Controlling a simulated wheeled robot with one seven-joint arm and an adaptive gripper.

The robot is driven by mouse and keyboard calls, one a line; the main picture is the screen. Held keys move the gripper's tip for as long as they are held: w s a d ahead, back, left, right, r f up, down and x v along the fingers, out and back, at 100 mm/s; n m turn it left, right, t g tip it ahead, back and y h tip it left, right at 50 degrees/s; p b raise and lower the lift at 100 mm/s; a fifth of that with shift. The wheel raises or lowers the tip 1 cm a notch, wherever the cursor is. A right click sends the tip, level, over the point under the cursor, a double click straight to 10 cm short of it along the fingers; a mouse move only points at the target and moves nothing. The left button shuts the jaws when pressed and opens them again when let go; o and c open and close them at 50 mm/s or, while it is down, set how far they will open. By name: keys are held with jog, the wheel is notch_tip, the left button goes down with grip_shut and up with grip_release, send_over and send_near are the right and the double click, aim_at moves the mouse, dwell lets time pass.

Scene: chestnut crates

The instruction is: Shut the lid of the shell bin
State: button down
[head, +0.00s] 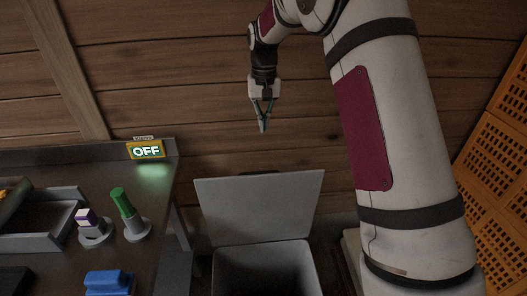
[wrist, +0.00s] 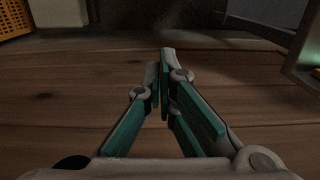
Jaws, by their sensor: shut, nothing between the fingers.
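The shell bin (head: 230,258) is a grey box standing on the floor to the right of the workbench in the head view. Its lid (head: 260,208) is open and stands nearly upright at the back of the bin, leaning toward the wooden wall. The inside of the bin looks dark, and its lower part is cut off by the picture's edge. My gripper (head: 263,124) hangs pointing down above the lid, apart from it, near the wall. The teal fingers are shut with nothing between them; they also show in the wrist view (wrist: 165,62).
A grey workbench (head: 165,215) at left carries a lit OFF sign (head: 146,151), a green-handled tool (head: 123,203), a purple-and-white item (head: 88,218), a blue object (head: 109,281) and a grey tray (head: 45,242). Orange crates (head: 497,170) stand at right. A plank wall (head: 200,80) closes the back.

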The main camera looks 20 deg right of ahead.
jog(key=s+f, duration=0.4)
jog(key=f, duration=0.7)
jog(key=shift+a+p, duration=0.35)
jog(key=shift+a, duration=0.1)
